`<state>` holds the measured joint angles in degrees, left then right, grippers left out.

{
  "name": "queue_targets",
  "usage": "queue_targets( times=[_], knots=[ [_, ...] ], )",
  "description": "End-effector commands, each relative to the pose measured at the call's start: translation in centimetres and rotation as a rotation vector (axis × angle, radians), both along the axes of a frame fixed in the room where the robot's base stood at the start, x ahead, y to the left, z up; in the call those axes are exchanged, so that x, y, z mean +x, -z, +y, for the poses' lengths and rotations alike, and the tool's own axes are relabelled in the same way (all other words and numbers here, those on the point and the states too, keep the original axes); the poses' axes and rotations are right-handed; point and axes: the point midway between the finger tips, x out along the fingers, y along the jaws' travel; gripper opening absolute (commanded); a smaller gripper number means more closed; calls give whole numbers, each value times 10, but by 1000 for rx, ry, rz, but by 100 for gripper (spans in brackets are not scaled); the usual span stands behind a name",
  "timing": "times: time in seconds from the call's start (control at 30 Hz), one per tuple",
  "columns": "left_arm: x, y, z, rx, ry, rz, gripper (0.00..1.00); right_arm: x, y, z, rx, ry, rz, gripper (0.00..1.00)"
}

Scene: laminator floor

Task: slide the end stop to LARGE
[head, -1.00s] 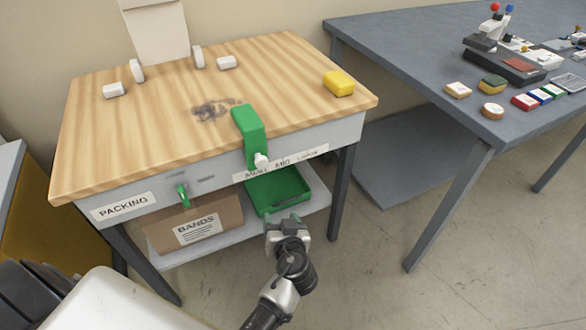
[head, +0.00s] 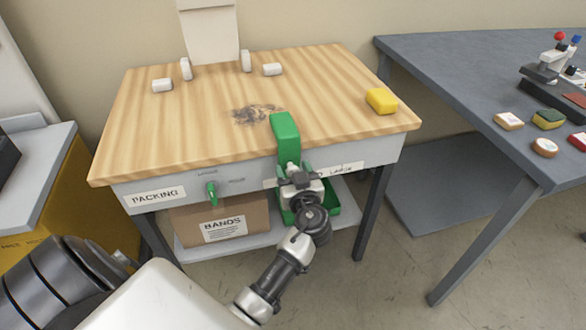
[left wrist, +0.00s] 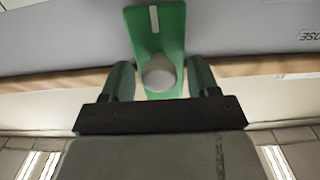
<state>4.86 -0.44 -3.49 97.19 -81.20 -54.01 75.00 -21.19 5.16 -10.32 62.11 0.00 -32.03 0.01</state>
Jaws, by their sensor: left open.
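The end stop (head: 286,133) is a green block hooked over the front edge of the wooden tabletop, with its front part hanging down over the apron. Its pale round knob (left wrist: 159,72) shows in the left wrist view. A size strip (head: 352,168) on the apron runs behind the stop; its right-hand word shows in part, and my gripper covers the middle. My left gripper (head: 294,168) is at the stop's front. In the left wrist view its open fingers (left wrist: 160,80) stand on either side of the knob, with small gaps. My right gripper is not in view.
The packing table (head: 160,110) carries a yellow block (head: 381,100) at the right and several white pieces at the back. A green lever (head: 211,193) sits on the apron left of the stop. Below are a BANDS box (head: 245,220) and a green tray (head: 335,203). A grey table (head: 440,90) stands right.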

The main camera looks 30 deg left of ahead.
Motion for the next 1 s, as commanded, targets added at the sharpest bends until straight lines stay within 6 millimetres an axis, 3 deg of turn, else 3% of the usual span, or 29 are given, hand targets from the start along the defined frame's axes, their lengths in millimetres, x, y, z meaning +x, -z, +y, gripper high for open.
queue_targets(
  times=[0.33,0.73,1.0],
  knots=[
    [3,0,4,0,1,0,60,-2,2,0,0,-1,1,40],
    [3,0,3,0,1,0,0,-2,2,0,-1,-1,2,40],
    [5,1,5,-1,1,-1,0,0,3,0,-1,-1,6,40]
  ],
)
